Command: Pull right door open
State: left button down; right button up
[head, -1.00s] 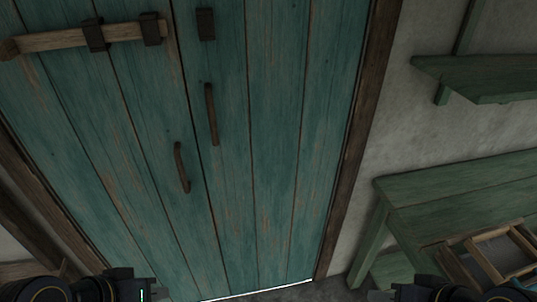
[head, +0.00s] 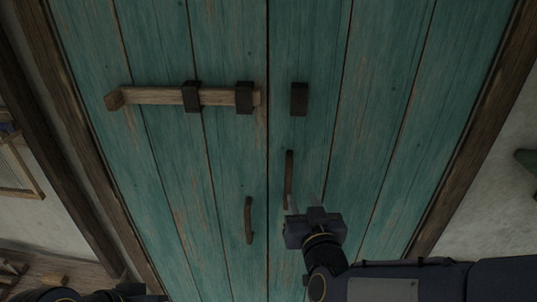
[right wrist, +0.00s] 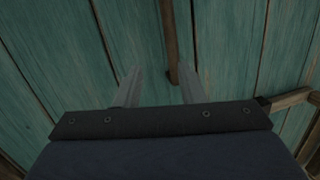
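The right door (head: 365,110) is teal planked wood and sits closed, flush beside the left door (head: 160,150). Its dark vertical handle (head: 289,172) is near the centre seam. My right gripper (head: 307,199) is open at the handle's lower end. In the right wrist view the handle (right wrist: 169,40) runs down between the open fingers (right wrist: 158,82), nearer the right-hand finger; I cannot tell whether they touch. My left gripper (head: 135,291) is cut off at the bottom left, and its fingers are not clear.
A wooden bar (head: 150,96) lies in two brackets on the left door and ends near the seam. The bracket on the right door (head: 299,99) is empty. The left door has its own handle (head: 248,220). A dark wooden frame post (head: 478,130) stands at the right.

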aim_at(289, 176)
jog(key=shift+n+t, duration=0.3)
jog(key=shift+t, duration=0.3)
jog(key=w+a, duration=0.1)
jog(key=w, duration=0.1)
jog(key=w+a+r+p, duration=0.1)
jog(key=w, duration=0.2)
jog(key=w+a+p, duration=0.1)
jog(key=w, duration=0.2)
jog(key=shift+a+r, duration=0.3)
jog(key=shift+r, duration=0.05)
jog(key=shift+s, duration=0.1)
jog(key=shift+c, duration=0.4)
grip_shut()
